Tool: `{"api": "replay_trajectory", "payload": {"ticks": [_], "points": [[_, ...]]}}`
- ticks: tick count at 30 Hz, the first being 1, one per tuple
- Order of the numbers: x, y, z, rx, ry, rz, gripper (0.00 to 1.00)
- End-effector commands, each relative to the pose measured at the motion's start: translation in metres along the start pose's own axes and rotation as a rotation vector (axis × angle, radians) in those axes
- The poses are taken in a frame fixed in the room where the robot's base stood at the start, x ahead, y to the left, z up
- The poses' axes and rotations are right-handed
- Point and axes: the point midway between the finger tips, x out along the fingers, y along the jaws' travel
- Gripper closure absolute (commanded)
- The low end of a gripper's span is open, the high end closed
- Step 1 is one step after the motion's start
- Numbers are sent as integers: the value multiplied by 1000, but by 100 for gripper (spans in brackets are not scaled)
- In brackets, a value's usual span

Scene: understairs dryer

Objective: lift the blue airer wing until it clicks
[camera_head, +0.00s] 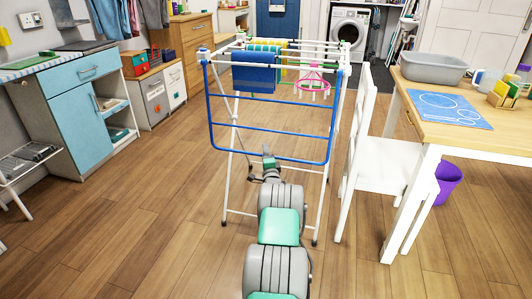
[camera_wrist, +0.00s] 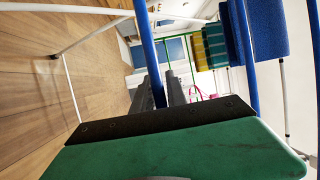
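The blue airer wing (camera_head: 271,129) is a blue tube frame with crossbars. It hangs down on the near side of the white folding airer (camera_head: 227,203), its lowest bar well above the floor. My gripper (camera_head: 268,158) is at the middle of that lowest bar in the head view. In the wrist view a blue bar (camera_wrist: 147,45) of the wing runs between the two dark fingers of my gripper (camera_wrist: 164,90). The fingers lie close along both sides of the bar. I cannot tell whether they press on it.
A blue towel (camera_head: 254,72) and a pink peg hanger (camera_head: 312,82) hang on the airer. A white chair (camera_head: 363,160) stands close on the right, beside a table (camera_head: 452,128). A blue cabinet (camera_head: 80,125) is on the left. Wooden floor is clear left of the airer.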

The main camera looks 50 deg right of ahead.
Motion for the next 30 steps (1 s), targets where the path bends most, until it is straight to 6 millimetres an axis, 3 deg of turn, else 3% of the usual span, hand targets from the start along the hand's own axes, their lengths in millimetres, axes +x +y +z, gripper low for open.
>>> {"api": "replay_trajectory", "payload": {"ticks": [6,30], "points": [[0,0,0,0,0,0,100],[0,0,0,0,-1,0,100]]}}
